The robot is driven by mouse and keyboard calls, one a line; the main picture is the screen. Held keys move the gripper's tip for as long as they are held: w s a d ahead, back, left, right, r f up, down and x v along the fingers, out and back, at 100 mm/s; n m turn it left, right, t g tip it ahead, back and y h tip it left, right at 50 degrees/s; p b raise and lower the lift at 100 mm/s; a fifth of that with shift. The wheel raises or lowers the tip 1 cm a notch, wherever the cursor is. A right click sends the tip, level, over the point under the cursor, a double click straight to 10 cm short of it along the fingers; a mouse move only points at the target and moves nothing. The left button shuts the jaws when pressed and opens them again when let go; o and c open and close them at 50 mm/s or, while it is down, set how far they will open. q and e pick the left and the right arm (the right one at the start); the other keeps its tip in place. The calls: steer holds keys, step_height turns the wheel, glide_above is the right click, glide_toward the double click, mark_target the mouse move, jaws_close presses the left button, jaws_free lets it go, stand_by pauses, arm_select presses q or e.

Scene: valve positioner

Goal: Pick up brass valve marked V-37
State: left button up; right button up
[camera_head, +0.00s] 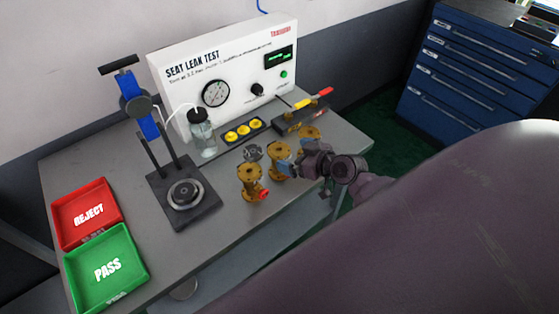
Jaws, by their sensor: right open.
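Several brass valves stand on the grey bench. The nearest brass valve (251,184) has a red part low on its right side. A middle brass valve (275,161) stands behind it, and a farther brass valve (309,132) is partly hidden by my right gripper. No V-37 marking can be read on any of them. My right gripper (288,161) reaches in from the right with its jaws open, right beside the middle valve. I cannot tell whether its fingers touch that valve or straddle it. My left gripper is not in view.
A red REJECT tray (64,237) and green PASS tray (136,279) sit at the bench's left. The front bench is clear.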

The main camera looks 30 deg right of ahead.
mark_target(283, 152)
steer(key=shift+p+x, duration=0.4)
steer(key=shift+x, duration=2.7)
steer(key=shift+a, duration=0.15)
steer(key=shift+s, duration=0.1)
steer(key=shift+c, duration=0.3)
steer(key=c, duration=1.7)
steer(key=shift+r, duration=0.15)
